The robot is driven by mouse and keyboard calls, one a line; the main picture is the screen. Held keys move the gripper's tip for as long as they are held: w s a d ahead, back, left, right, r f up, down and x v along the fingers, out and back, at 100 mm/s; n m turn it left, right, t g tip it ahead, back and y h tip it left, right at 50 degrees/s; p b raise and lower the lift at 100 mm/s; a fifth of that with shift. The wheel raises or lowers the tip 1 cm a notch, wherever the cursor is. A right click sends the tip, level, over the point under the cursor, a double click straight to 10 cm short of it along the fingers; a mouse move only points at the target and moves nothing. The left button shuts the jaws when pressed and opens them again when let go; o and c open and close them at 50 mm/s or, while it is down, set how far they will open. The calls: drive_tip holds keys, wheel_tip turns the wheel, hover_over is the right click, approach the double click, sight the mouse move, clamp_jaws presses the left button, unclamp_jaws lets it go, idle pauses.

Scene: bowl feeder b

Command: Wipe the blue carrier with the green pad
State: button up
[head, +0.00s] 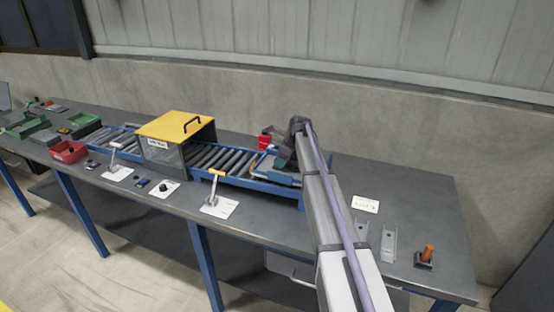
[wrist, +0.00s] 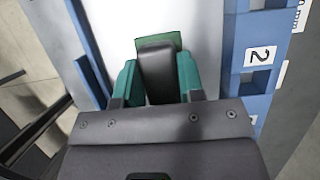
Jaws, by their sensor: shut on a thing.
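My gripper (wrist: 157,80) has teal fingers, shut on the dark handle (wrist: 156,62) of the green pad (wrist: 174,42). The pad's green edge shows past the handle; the rest is hidden under it. The pad is over the pale surface of the blue carrier (wrist: 244,40); I cannot tell whether it touches. The carrier's blue sides run along the left and right of the wrist view, with a white label "2" on the right side. In the head view my gripper (head: 286,156) is over the right end of the roller conveyor, and my arm hides much of the carrier.
The blue roller conveyor (head: 235,180) runs along the bench through a yellow-topped box (head: 175,127). A red item (head: 265,141) stands behind my gripper. A red bin (head: 68,151) and green bins are at the left. Right of my arm lie a white card (head: 365,204), metal channels and an orange-handled item (head: 426,255).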

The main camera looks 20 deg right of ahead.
drive_tip(key=shift+s+d+r, duration=0.1)
drive_tip(key=shift+s+d, duration=0.7)
drive_tip(key=shift+d, duration=0.2)
drive_tip(key=shift+s+d, duration=0.8)
drive_tip(key=shift+d, duration=0.2)
drive_tip(key=shift+s+d, duration=1.15)
drive_tip(key=shift+d, duration=0.15)
drive_tip(key=shift+s+a, duration=0.2)
drive_tip(key=shift+w+a, duration=1.45)
drive_tip(key=shift+a, duration=0.3)
drive_tip(key=shift+w+a, duration=1.45)
drive_tip(key=shift+a, duration=0.3)
drive_tip(key=shift+w+a, duration=1.45)
drive_tip(key=shift+a, duration=0.3)
drive_tip(key=shift+w, duration=0.1)
drive_tip(key=shift+s+d, duration=1.5)
drive_tip(key=shift+d, duration=0.25)
drive_tip(key=shift+s+d, duration=1.45)
drive_tip(key=shift+d, duration=0.35)
drive_tip(key=shift+s+d, duration=1.5)
drive_tip(key=shift+d, duration=0.25)
